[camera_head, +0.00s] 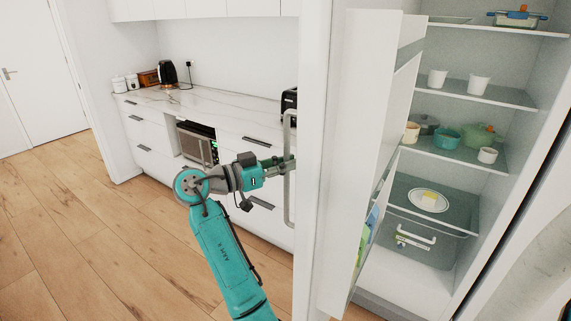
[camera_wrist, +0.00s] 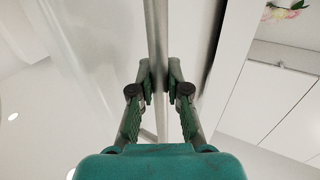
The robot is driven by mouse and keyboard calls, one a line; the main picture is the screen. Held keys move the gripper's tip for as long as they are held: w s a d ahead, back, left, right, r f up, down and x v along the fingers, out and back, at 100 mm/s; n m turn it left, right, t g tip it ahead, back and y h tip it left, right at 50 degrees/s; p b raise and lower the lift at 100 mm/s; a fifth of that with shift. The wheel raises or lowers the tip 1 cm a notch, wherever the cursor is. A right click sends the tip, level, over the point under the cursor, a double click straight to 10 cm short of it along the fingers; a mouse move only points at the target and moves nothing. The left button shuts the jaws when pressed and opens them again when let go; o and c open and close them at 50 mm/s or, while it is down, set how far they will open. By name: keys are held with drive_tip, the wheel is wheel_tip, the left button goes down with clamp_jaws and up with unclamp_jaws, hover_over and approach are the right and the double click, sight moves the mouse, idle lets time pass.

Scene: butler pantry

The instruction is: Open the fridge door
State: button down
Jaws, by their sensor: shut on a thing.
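The white fridge door (camera_head: 345,150) stands open in the head view, swung out to the left of the fridge interior, with shelf contents showing behind it. Its long vertical handle (camera_head: 289,190) is on the door's outer left side. My gripper (camera_head: 290,163) is at the handle's middle height, shut on it. In the wrist view the handle bar (camera_wrist: 158,60) runs up between the two green fingers of my gripper (camera_wrist: 160,85). The exact contact at the fingertips is partly hidden in the head view.
Fridge shelves (camera_head: 470,95) hold cups, pots and a plate (camera_head: 428,201); a drawer (camera_head: 408,238) sits below. The wooden floor (camera_head: 110,240) at left is clear.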

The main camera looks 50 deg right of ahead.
drive_tip(key=shift+w, duration=0.1)
idle(0.3)
drive_tip(key=c, duration=1.1)
unclamp_jaws()
drive_tip(key=shift+c, duration=0.2)
drive_tip(key=v, duration=1.2)
